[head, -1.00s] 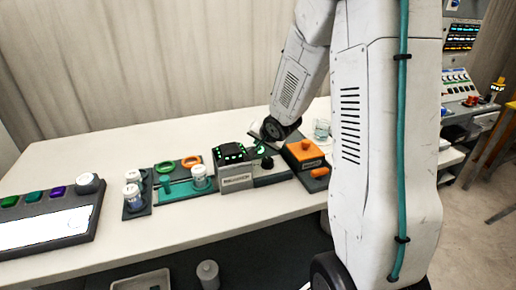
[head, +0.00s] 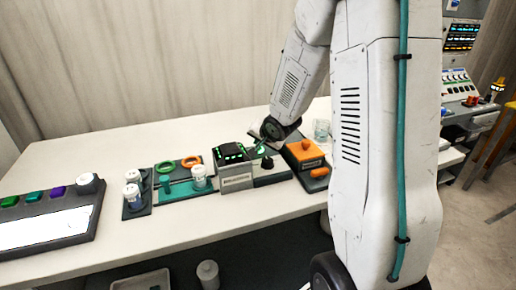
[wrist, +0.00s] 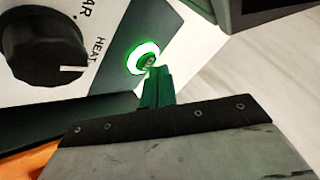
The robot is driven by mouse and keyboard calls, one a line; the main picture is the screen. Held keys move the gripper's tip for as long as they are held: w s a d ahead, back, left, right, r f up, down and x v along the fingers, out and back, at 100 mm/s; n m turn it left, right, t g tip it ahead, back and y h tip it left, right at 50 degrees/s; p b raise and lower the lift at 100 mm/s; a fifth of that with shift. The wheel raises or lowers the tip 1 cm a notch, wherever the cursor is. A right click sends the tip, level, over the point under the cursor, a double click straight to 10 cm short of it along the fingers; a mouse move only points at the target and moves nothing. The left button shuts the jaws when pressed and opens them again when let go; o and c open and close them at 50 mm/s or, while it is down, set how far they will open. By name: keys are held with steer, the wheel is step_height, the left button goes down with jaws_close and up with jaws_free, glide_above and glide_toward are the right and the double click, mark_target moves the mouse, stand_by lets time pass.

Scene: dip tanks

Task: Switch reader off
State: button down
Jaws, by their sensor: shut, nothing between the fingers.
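In the head view a grey box-shaped unit (head: 236,181) with a black top and green lights stands on the bench. My gripper (head: 260,148) is just right of it, small and partly hidden by my wrist. The box's label is too small to read.
A black knob (wrist: 42,45) is left of the button in the wrist view. In the head view an orange block (head: 304,153) and a glass beaker (head: 321,129) stand to the right. White-lidded jars (head: 132,190) stand left. The bench front (head: 180,228) is clear.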

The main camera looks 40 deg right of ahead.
steer(key=shift+f, duration=0.15)
stand_by(0.3)
steer(key=shift+s+f, duration=0.1)
steer(key=shift+f, duration=0.25)
steer(key=shift+r, duration=0.4)
steer(key=shift+r, duration=3)
